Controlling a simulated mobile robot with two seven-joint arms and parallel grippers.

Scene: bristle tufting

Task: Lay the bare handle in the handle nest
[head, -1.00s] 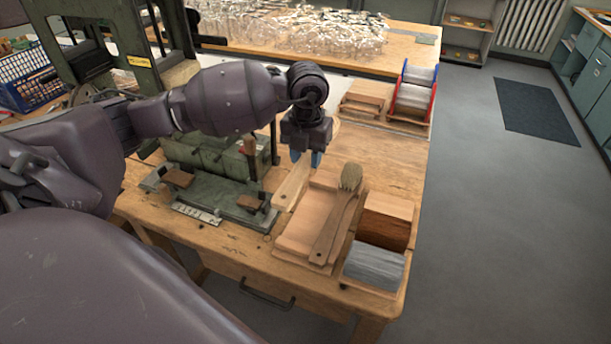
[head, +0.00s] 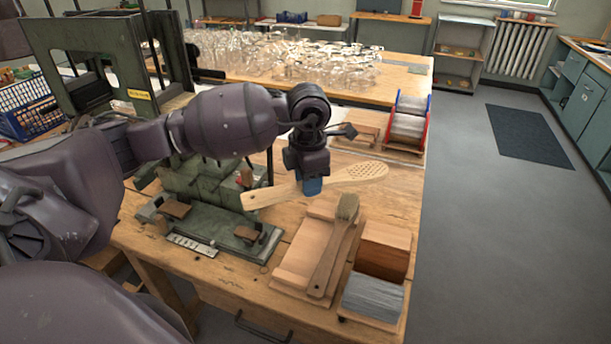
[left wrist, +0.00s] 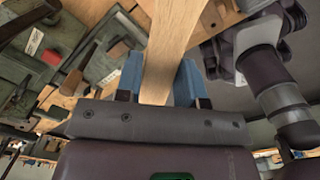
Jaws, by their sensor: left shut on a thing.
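The bare handle is a pale wooden brush body (head: 262,196) with a perforated, rounded head at its right end. My left gripper (head: 312,186) is shut around its middle and holds it above the bench, roughly level. In the left wrist view the handle (left wrist: 172,40) runs up between the blue fingertips (left wrist: 160,82). A low green metal fixture (head: 222,238) with brown rests, apparently the handle nest, stands on the bench below and left of the handle, apart from it. My right gripper does not show.
A wooden tray (head: 283,283) holds a finished brush (head: 330,255). Beside it are a brown block (head: 384,247) and a grey bristle bundle (head: 373,296). Behind stand a spool (head: 408,122) and a wooden rack. The green press (head: 95,60) rises at the left.

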